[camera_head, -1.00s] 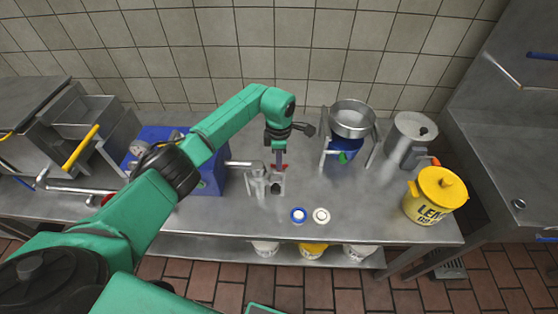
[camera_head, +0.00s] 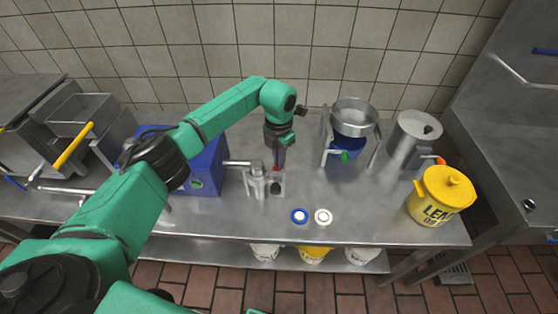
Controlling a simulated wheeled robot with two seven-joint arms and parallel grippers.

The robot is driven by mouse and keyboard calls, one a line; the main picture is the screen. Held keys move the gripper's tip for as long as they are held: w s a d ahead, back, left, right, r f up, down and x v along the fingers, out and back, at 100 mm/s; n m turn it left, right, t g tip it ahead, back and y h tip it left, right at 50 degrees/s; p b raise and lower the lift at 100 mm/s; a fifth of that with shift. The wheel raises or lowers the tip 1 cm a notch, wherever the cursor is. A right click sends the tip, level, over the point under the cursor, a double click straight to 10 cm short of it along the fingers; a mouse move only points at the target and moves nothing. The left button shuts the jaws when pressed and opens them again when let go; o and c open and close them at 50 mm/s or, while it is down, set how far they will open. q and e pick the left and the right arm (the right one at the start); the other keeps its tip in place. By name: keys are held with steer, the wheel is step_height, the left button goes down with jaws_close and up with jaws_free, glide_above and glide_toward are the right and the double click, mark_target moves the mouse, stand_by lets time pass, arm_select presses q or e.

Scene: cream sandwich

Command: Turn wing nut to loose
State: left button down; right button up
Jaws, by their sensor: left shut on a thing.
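My left gripper (camera_head: 278,166) points down at the metal fitting (camera_head: 262,183) on the steel table. The fitting sits at the end of a pipe from the blue machine (camera_head: 205,165). The gripper is shut at the fitting's upper right side, with a small red part showing at its fingertips. The wing nut is too small to make out clearly and is largely hidden by the fingers. My right gripper is not in view.
A blue ring (camera_head: 299,216) and a white ring (camera_head: 323,216) lie in front of the fitting. A metal bowl on a stand (camera_head: 355,118), a metal pot (camera_head: 413,138) and a yellow lidded bucket (camera_head: 440,195) stand to the right. The tiled wall (camera_head: 330,50) closes the back.

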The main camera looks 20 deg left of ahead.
arm_select(q)
steer(key=n, duration=0.6)
steer(key=shift+b, duration=0.4)
steer(key=n, duration=0.6)
steer(key=shift+n, duration=0.4)
steer(key=n, duration=0.5)
steer(key=shift+p, duration=0.35)
steer(key=shift+n+p, duration=0.5)
steer(key=shift+n, duration=2.3)
steer(key=c, duration=1)
jaws_free()
steer(key=shift+o, duration=0.2)
steer(key=shift+r, duration=0.1)
